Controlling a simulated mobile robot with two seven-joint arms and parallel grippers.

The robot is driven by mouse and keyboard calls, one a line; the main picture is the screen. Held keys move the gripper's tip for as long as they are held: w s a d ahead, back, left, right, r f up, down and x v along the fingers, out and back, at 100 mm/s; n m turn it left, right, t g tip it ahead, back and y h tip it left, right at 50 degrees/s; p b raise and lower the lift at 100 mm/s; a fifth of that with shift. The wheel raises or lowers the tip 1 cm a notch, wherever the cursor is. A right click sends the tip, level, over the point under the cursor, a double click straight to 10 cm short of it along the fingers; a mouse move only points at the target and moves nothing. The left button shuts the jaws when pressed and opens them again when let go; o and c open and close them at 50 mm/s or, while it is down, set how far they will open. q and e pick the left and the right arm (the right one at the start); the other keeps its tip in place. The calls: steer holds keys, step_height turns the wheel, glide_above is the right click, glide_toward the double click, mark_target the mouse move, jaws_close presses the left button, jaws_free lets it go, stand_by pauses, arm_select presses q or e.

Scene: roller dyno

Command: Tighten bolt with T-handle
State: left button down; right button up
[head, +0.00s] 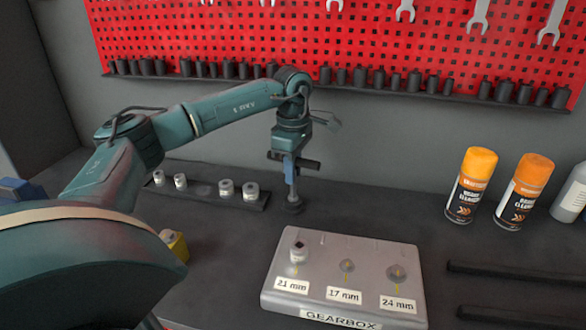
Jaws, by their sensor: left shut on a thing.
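My left gripper (291,153) reaches over the bench from the left and is shut on the T-handle (291,180). The T-handle's dark crossbar sticks out to the right of the jaws. Its shaft points down, roughly upright, to a dark round piece (291,206) behind the gearbox; I cannot tell whether they are joined. The grey gearbox (345,262) has three bolt places labelled 21 mm, 17 mm and 24 mm. The 17 mm bolt (347,265) and 24 mm bolt (396,272) are uncovered. My right gripper is not in view.
A dark rack (207,191) with several silver sockets lies left of the T-handle. Two orange-capped spray cans (466,190) (517,195) and a grey bottle (571,195) stand at the right. Two dark bars (510,273) lie right of the gearbox. A red pegboard (330,45) with wrenches is behind.

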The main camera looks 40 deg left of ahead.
arm_select(q)
step_height(320, 180, up, 9)
steer(key=shift+f, duration=0.1)
step_height(320, 180, up, 7)
steer(key=p, duration=0.6)
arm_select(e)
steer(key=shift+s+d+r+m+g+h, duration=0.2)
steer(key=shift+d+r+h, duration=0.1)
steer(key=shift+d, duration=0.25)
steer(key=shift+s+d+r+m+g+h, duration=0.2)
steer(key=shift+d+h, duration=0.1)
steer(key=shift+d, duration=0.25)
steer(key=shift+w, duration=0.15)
